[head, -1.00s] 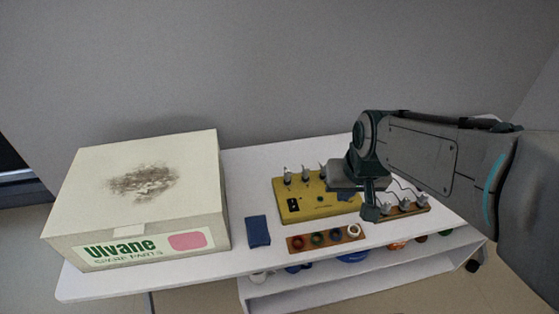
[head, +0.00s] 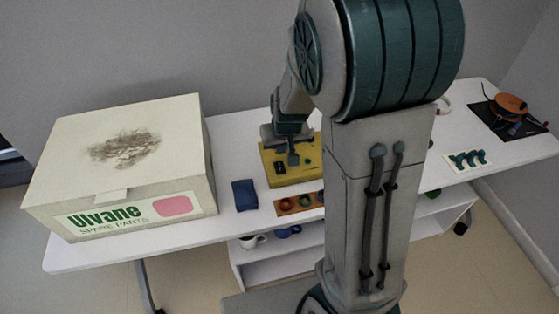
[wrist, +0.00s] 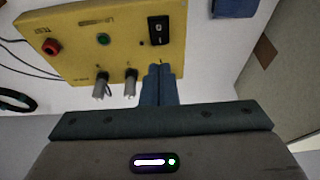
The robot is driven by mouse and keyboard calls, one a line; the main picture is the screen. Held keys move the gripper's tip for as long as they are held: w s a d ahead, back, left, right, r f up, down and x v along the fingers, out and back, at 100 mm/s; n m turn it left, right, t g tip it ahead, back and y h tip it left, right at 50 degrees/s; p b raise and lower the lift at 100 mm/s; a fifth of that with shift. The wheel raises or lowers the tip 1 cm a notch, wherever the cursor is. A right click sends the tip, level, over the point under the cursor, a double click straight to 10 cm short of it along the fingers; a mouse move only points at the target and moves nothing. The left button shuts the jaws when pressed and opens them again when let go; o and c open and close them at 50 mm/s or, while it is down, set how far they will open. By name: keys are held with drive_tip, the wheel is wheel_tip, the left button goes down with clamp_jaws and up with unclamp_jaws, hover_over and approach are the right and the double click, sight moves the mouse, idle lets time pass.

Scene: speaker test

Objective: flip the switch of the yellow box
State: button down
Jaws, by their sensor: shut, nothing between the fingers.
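The yellow box (head: 308,172) stands on the white table, partly hidden behind my arm in the head view. In the wrist view the yellow box (wrist: 75,27) fills the upper left. Its black switch (wrist: 158,30) sits at its right end, beside a green button (wrist: 102,39) and a red knob (wrist: 51,46). My gripper (head: 292,160) is over the left part of the box. In the wrist view my gripper (wrist: 160,68) is shut and empty, its fingertips just below the switch in the picture. I cannot tell whether they touch the box.
A large cardboard box (head: 120,160) stands at the left. A dark blue block (head: 245,195) and a wooden strip with colored rings (head: 290,204) lie close to the yellow box. A black mat (head: 500,122) and a card with green hooks (head: 468,161) lie at the right.

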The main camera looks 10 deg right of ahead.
sight(279, 163)
drive_tip(key=x, duration=0.2)
drive_tip(key=b+x, duration=0.1)
drive_tip(key=x, duration=0.3)
drive_tip(key=shift+s+f, duration=0.25)
drive_tip(key=shift+f, duration=0.3)
